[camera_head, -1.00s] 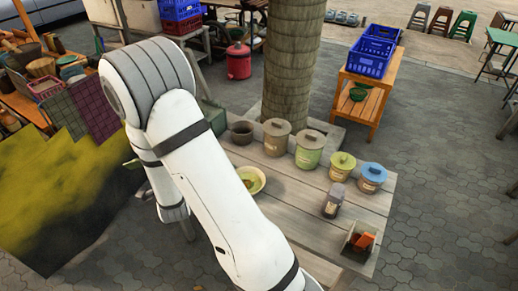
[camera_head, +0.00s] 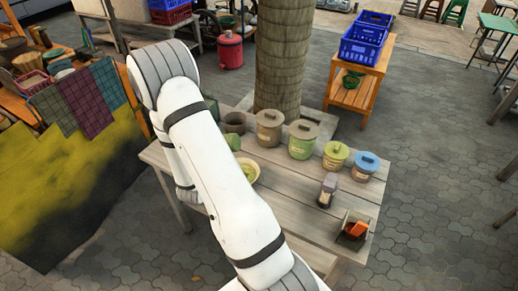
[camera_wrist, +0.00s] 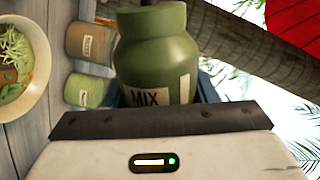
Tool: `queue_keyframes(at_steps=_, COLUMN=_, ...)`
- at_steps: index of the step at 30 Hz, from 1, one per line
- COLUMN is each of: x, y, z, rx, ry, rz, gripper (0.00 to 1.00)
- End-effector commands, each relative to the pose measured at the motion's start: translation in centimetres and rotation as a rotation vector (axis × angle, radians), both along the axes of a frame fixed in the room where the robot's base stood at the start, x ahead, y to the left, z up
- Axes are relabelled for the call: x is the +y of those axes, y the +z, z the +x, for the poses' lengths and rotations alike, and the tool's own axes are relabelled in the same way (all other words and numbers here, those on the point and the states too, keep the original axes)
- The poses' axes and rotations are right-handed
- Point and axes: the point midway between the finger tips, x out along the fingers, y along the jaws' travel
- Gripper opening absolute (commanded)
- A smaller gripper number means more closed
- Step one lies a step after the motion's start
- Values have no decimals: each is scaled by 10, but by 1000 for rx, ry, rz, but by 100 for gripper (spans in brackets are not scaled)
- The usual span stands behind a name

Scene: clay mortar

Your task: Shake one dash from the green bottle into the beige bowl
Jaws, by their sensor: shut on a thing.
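The green bottle (camera_wrist: 157,52), with a "MIX" label, fills the upper middle of the wrist view. My gripper (camera_wrist: 160,122) is shut on it; the fingers' hold is mostly hidden. The bottle's neck leaves the top of the picture, so its mouth is cut off. Against the table and pots in that view, the bottle looks tilted far over. The beige bowl (camera_wrist: 42,62), with green leafy contents, is at the left of the wrist view, apart from the bottle. In the head view the bowl (camera_head: 258,172) is partly hidden by my arm, which also hides my gripper.
On the wooden table (camera_head: 290,205) stand a dark pot (camera_head: 235,122), a beige lidded pot (camera_head: 269,128), a green lidded pot (camera_head: 302,140), a yellow-green jar (camera_head: 335,155), a blue-lidded jar (camera_head: 366,166), a shaker (camera_head: 327,190) and a small box (camera_head: 353,228). A trunk (camera_head: 285,55) rises behind.

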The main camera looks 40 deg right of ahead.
Motion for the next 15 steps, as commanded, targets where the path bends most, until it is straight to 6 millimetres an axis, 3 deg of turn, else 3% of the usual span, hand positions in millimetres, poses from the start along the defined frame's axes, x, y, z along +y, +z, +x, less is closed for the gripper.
queue_keyframes(at_steps=1, x=-21, y=-6, z=-14, rx=3, ry=-84, rz=-4, gripper=27)
queue_keyframes(at_steps=3, x=-44, y=-14, z=-33, rx=5, ry=-191, rz=-10, gripper=27)
queue_keyframes(at_steps=6, x=-68, y=-23, z=-58, rx=6, ry=-314, rz=-19, gripper=27)
queue_keyframes(at_steps=10, x=-85, y=-30, z=-79, rx=8, ry=-416, rz=-31, gripper=27)
queue_keyframes(at_steps=15, x=-91, y=-37, z=-89, rx=-10, ry=-459, rz=-26, gripper=27)
